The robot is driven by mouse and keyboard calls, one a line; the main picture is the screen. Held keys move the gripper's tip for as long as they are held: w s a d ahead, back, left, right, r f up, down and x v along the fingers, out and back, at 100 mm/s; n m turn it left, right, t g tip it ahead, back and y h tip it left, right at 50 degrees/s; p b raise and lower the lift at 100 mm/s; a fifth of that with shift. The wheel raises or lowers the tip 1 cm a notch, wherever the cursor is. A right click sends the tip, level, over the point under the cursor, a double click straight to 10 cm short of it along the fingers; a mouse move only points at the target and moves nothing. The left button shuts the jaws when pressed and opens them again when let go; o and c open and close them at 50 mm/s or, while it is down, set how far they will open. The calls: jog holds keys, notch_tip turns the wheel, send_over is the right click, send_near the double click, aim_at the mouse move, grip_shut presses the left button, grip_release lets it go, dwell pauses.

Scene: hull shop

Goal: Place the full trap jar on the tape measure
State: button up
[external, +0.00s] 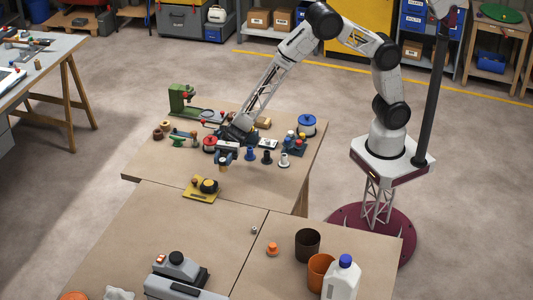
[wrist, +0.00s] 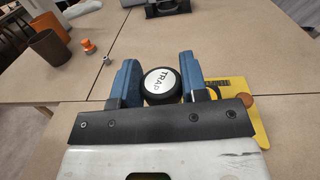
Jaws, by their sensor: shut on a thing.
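My gripper (wrist: 158,74) is shut on a round jar (wrist: 161,86) with a white lid marked TRAP and a black rim. The jar sits between the two blue fingers; its contents are hidden. In the external view, my gripper (external: 226,152) is over the front part of the far table, and the jar is hard to make out there. A yellow piece with a black rounded body (external: 207,186), which may be the tape measure, lies in front of my gripper, near the table's front edge. Its yellow part (wrist: 235,88) shows right of the fingers in the wrist view.
A green machine (external: 182,99) stands at the back left. The near table holds an orange cup (external: 320,272), a dark cup (external: 307,245) and a white jug (external: 341,281).

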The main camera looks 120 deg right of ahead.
jog(key=w, duration=0.6)
jog(key=shift+w+f, duration=0.25)
jog(key=shift+w, duration=0.1)
jog(key=shift+f, duration=1.8)
jog(key=shift+f, duration=0.1)
jog(key=o, duration=0.9)
jog(key=shift+o, duration=0.2)
jog(key=v, duration=1.2)
